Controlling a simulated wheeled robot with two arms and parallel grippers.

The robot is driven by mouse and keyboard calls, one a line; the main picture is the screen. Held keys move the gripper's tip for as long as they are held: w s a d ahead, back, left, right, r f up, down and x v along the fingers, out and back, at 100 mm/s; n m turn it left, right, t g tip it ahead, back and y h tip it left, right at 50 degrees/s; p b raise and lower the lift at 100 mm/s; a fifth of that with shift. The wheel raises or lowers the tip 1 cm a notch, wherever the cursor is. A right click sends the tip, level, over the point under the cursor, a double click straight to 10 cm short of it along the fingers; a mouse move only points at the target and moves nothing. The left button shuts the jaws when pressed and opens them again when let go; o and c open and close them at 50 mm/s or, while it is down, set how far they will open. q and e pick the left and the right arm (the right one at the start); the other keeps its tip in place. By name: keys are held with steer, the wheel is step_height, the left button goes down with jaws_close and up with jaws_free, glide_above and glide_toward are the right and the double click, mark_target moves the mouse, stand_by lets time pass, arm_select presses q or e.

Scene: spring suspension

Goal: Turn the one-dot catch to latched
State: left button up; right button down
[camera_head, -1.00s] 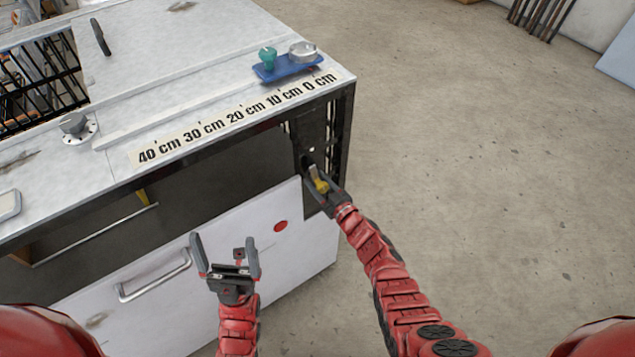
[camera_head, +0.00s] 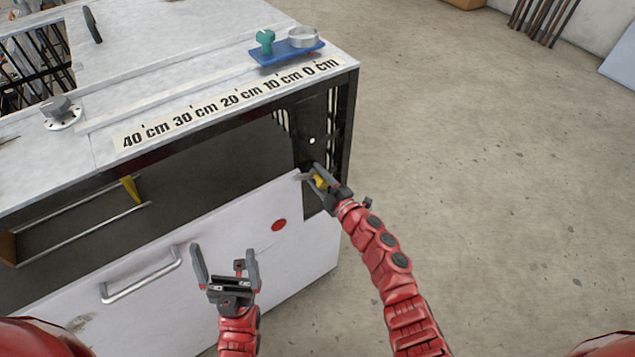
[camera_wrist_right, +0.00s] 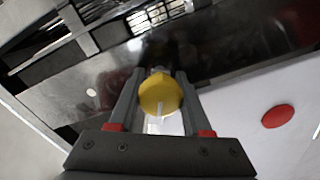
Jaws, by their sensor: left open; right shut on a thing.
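The catch is a yellow knob (camera_head: 320,183) on the dark plate at the right front corner of the bench, by the top right corner of the white front panel. A single white dot (camera_head: 311,141) shows on the plate above it, and also in the right wrist view (camera_wrist_right: 91,92). My right gripper (camera_head: 317,177) is shut on the knob. In the right wrist view the knob (camera_wrist_right: 160,96) sits between both fingers, with a pale line on its face. My left gripper (camera_head: 223,249) is open and empty in front of the white panel.
The white panel (camera_head: 225,240) has a metal handle (camera_head: 142,276) and a red disc (camera_head: 279,225). The bench top carries a centimetre scale (camera_head: 228,103), a blue tray (camera_head: 287,53) and a grey knob (camera_head: 60,112). The floor to the right is clear.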

steer(key=shift+f+n+b, duration=0.3)
steer(key=shift+n+b, duration=0.4)
steer(key=shift+n, duration=0.2)
steer(key=shift+r+n+b, duration=0.2)
steer(key=shift+n+b, duration=1.15)
steer(key=shift+n, duration=0.45)
steer(key=shift+c, duration=1.7)
jaws_free()
steer(key=b+v, duration=0.2)
steer(key=v, duration=1.5)
steer(key=shift+s, duration=0.15)
